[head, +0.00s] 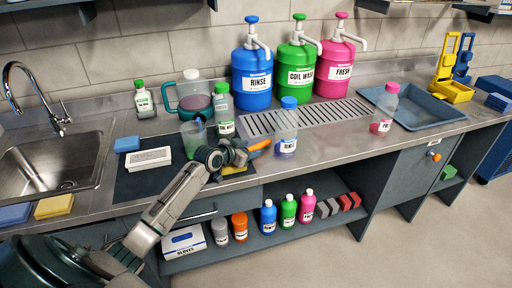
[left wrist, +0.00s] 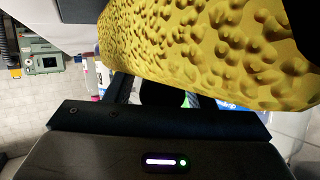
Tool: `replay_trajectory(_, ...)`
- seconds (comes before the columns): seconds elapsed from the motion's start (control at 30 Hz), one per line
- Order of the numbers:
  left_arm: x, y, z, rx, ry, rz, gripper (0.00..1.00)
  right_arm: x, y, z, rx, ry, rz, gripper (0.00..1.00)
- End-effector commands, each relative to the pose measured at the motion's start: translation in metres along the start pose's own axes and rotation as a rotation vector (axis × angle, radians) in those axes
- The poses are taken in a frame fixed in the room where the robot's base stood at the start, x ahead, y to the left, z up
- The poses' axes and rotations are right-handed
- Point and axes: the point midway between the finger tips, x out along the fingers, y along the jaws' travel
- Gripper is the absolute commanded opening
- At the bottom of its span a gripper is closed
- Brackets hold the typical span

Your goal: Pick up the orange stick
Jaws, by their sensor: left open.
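An orange piece (head: 260,145), which looks like the orange stick, shows just to the right of my left gripper (head: 241,153) in the head view. The gripper hides part of it, and I cannot tell whether they touch. My left gripper is open, low over the counter's front part, right of the clear greenish cup (head: 192,140). In the left wrist view, a yellow pitted, sponge-like thing (left wrist: 205,45) fills the upper right, very close to the camera. No orange stick can be made out there. My right gripper is in neither view.
A bottle labelled rinse (head: 287,130) stands right of the gripper, and a green-capped bottle (head: 223,108) behind it. A dark mat (head: 133,184) lies on the left, a drain grate (head: 310,116) behind.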

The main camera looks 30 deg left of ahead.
Motion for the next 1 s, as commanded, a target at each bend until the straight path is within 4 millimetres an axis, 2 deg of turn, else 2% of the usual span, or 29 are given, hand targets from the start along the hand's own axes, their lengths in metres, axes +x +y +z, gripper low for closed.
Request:
replay_trajectory(0.13, 0.0, 0.0, 0.0, 0.0, 0.0, 0.0, 0.49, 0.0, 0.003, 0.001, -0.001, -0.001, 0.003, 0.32)
replay_trajectory(0.37, 0.0, 0.0, 0.0, 0.0, 0.0, 0.0, 0.05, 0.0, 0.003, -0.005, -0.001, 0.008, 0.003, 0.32)
replay_trajectory(0.47, 0.0, 0.0, 0.0, 0.0, 0.0, 0.0, 0.05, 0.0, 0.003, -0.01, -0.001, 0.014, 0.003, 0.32)
replay_trajectory(0.5, 0.0, 0.0, 0.0, 0.0, 0.0, 0.0, 0.01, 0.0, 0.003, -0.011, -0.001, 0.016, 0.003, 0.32)
replay_trajectory(0.77, -0.001, -0.001, -0.002, 0.001, 0.001, 0.0, 0.01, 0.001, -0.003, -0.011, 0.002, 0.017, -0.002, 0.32)
replay_trajectory(0.87, -0.003, -0.001, -0.007, 0.003, 0.002, -0.001, 0.01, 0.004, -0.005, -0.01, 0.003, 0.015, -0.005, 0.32)
replay_trajectory(1.0, -0.01, -0.004, -0.024, 0.005, 0.004, -0.002, 0.01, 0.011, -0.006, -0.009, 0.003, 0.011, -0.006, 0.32)
